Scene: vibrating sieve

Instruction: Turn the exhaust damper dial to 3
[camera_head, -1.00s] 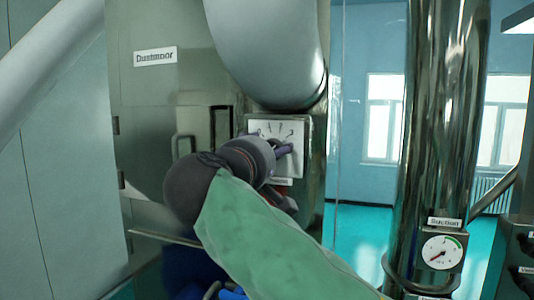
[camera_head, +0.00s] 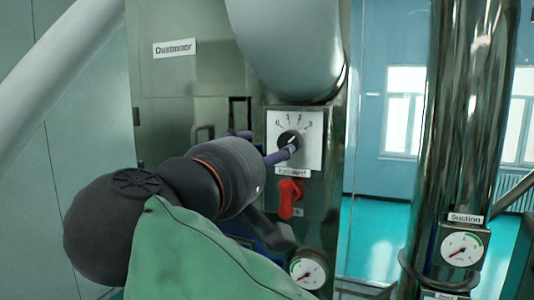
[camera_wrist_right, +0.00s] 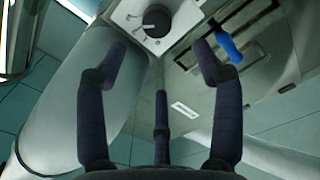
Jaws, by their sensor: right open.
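The exhaust damper dial (camera_head: 288,141) is a dark round knob on a white square plate (camera_head: 313,150) marked 0 to 3, above an "Exhaust" label. Its light pointer mark leans up and right, but the exact number is hard to read. My right gripper (camera_head: 267,144) is open, in front of and to the left of the dial; one finger overlaps the knob's lower edge in the head view. In the right wrist view the dial (camera_wrist_right: 156,20) lies beyond and between the spread fingers (camera_wrist_right: 157,47), apparently apart from them. My left gripper is not in view.
A red lever (camera_head: 289,197) sits just below the plate, with a gauge (camera_head: 308,270) lower down. A large grey duct (camera_head: 290,50) hangs above. A shiny vertical pipe (camera_head: 455,120) and the suction gauge (camera_head: 462,248) stand to the right. A blue handle (camera_wrist_right: 228,47) shows in the wrist view.

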